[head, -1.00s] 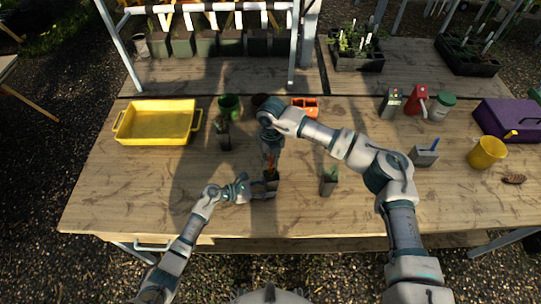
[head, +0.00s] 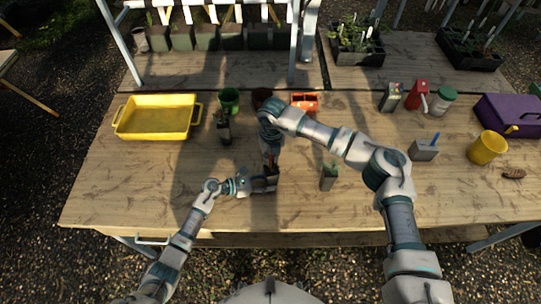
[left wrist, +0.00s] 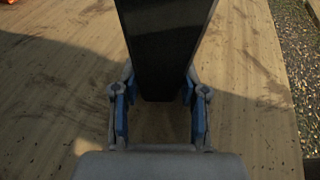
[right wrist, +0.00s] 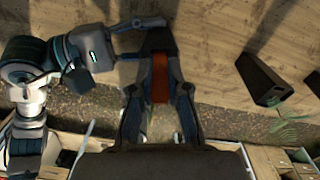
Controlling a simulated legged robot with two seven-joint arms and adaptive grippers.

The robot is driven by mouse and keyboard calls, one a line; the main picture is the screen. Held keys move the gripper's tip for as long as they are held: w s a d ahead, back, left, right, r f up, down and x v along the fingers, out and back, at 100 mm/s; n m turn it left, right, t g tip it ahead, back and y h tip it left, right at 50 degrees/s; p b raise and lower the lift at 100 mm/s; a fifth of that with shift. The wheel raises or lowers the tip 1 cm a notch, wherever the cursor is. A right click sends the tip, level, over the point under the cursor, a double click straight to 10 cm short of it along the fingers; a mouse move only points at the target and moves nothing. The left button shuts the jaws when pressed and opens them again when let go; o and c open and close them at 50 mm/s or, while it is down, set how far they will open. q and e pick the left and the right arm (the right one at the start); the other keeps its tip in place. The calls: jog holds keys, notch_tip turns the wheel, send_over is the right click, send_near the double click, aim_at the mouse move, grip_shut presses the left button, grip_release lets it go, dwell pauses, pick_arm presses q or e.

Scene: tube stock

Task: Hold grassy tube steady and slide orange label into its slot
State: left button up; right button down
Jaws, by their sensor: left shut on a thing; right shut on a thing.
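The dark square tube (head: 271,172) stands near the front middle of the bench. My left gripper (head: 262,184) is shut around it from the left. In the left wrist view the tube (left wrist: 165,45) rises between the two fingers (left wrist: 160,112). My right gripper (head: 270,157) points down just above the tube's top. In the right wrist view it is shut on the orange label (right wrist: 160,78), with the dark tube (right wrist: 155,40) directly beyond. The label is mostly hidden in the head view. I cannot tell how far it sits in the slot. The tube's grass is not clearly visible.
Another planted tube (head: 330,176) stands to the right, and one (head: 224,128) behind left. A yellow tray (head: 157,117), green pot (head: 229,100) and orange container (head: 304,102) stand farther back. A grey holder (head: 424,150) and yellow pot (head: 487,147) are at right.

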jog(key=shift+f, duration=0.15)
jog(key=c, duration=1.1)
grip_release()
notch_tip(320, 180, up, 12)
jog(key=shift+w+f, duration=0.1)
jog(key=shift+w, duration=0.05)
pick_arm(q)
jog(key=o, duration=0.9)
jog(key=shift+o, duration=0.2)
jog(key=shift+a, duration=0.1)
